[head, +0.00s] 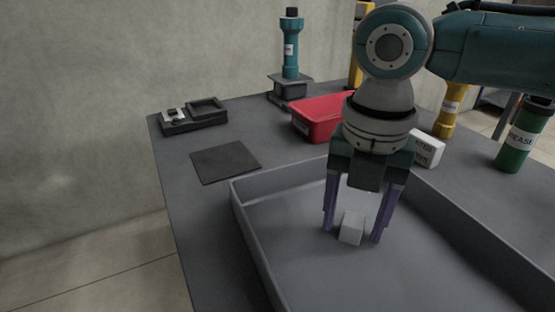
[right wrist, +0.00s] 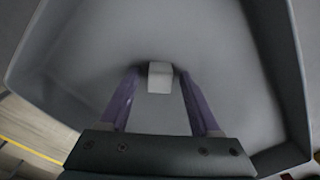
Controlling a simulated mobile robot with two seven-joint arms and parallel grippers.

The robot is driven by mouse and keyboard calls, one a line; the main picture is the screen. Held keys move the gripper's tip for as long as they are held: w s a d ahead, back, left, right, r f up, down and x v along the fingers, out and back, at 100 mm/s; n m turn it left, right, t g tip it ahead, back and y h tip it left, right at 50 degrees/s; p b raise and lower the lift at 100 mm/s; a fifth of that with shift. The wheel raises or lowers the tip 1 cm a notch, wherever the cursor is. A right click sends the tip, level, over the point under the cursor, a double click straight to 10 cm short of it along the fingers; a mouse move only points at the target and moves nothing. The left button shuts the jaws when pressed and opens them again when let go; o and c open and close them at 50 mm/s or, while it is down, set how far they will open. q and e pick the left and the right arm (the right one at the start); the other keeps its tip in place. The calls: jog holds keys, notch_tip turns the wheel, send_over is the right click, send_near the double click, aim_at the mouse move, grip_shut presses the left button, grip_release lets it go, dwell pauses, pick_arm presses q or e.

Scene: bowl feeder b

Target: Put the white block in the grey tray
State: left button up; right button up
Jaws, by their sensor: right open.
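The white block (head: 351,228) sits on the floor of the large grey tray (head: 247,221). My right gripper (head: 351,238) points down over the tray with its two purple fingers apart, one on each side of the block. In the right wrist view the block (right wrist: 160,77) shows between and just beyond the fingertips (right wrist: 157,74), with a gap on both sides. The grey tray (right wrist: 215,35) fills most of that view. I cannot tell whether the block touches a finger. My left gripper is not in view.
A red bin (head: 318,122) stands behind the tray, with a white labelled box (head: 427,150) to its right. A dark square mat (head: 225,162) lies left of it. A small dark fixture (head: 194,116), a teal tool (head: 291,50) and a green grease bottle (head: 522,140) stand farther out.

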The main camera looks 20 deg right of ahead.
aim_at(353, 220)
notch_tip(353, 220, up, 12)
jog(key=p, duration=0.3)
jog(key=shift+r, duration=0.2)
